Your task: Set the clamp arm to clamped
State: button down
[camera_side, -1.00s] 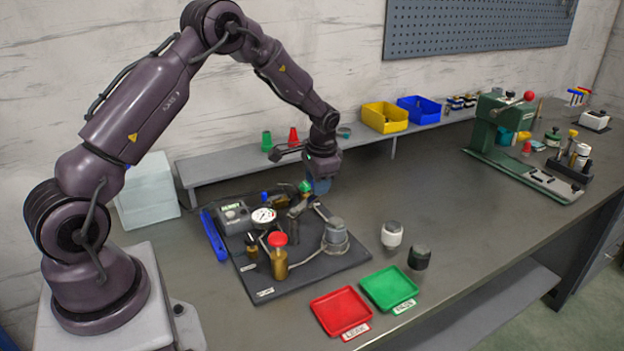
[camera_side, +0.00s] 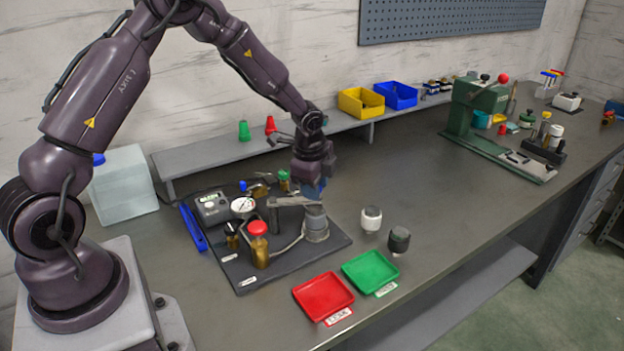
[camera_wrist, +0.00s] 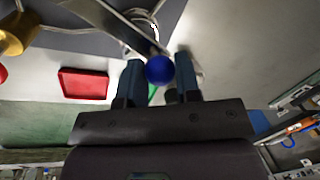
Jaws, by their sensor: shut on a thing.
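The clamp arm (camera_side: 290,201) is a grey metal bar on the black fixture plate (camera_side: 248,275). It runs from a dark upright post to above the grey cylindrical part (camera_side: 316,228). Whether it presses on that part is unclear. Its blue ball knob (camera_wrist: 160,69) shows in the wrist view at the bar's end. My gripper (camera_side: 313,190) is shut on this knob, with one dark blue finger on each side; it also shows in the wrist view (camera_wrist: 158,74). The fingers hide the knob in the side view.
The plate also carries a gauge (camera_side: 242,206), a red-capped brass valve (camera_side: 259,245) and a grey display box (camera_side: 212,208). Red (camera_side: 323,296) and green (camera_side: 370,271) trays and two capped parts stand in front.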

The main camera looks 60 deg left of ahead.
jog(key=shift+s+d+m, duration=0.5)
jog(key=shift+d+m, duration=0.25)
jog(key=shift+m, duration=0.35)
jog(key=shift+d, duration=0.1)
jog(key=c, duration=0.8)
grip_release()
jog(key=r, duration=0.4)
jog(key=s+r, duration=0.1)
jog(key=r, duration=0.3)
jog(key=s+r, duration=0.1)
jog(key=r, duration=0.3)
jog(key=shift+s+d+r, duration=0.2)
jog(key=shift+d+r, duration=0.2)
